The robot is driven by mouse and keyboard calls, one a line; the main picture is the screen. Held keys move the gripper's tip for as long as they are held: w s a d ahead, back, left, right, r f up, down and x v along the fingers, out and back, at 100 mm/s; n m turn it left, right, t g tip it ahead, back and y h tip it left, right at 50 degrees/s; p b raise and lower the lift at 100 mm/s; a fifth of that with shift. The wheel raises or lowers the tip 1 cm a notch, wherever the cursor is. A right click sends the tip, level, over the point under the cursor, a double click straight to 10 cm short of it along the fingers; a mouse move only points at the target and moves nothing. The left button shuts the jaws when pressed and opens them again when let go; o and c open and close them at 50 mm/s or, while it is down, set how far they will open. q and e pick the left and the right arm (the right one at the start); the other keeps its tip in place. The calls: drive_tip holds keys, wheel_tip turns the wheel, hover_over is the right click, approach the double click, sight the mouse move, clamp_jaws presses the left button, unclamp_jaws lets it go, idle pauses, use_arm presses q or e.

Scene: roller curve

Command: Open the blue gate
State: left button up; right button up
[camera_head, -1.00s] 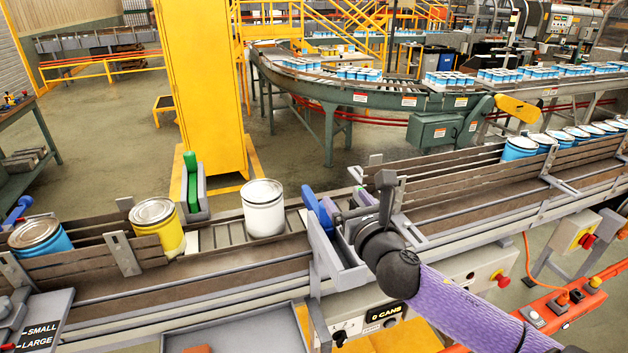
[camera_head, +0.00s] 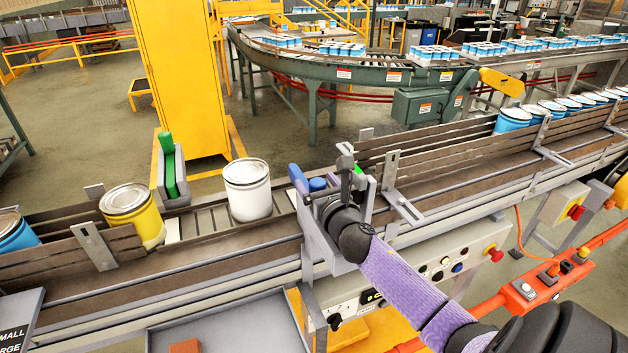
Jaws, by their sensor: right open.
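The blue gate (camera_head: 299,182) stands at the near end of a grey bracket on the conveyor, just right of a white can (camera_head: 248,189). A shorter blue piece (camera_head: 317,184) shows right behind it. My right gripper (camera_head: 346,168) is open, just right of the blue parts and above the grey bracket, with its dark wrist and purple sleeve coming in from the lower right. A small gap seems to lie between its fingers and the gate; contact cannot be told. My left gripper is out of view.
A green gate (camera_head: 168,166) stands behind the conveyor at left. A yellow can (camera_head: 132,213) and a blue can (camera_head: 14,231) sit in the left lane. Brown guard rails (camera_head: 430,145) line the right lane.

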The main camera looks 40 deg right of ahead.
drive_tip(key=shift+x, duration=0.9)
drive_tip(key=shift+c, duration=0.3)
clamp_jaws()
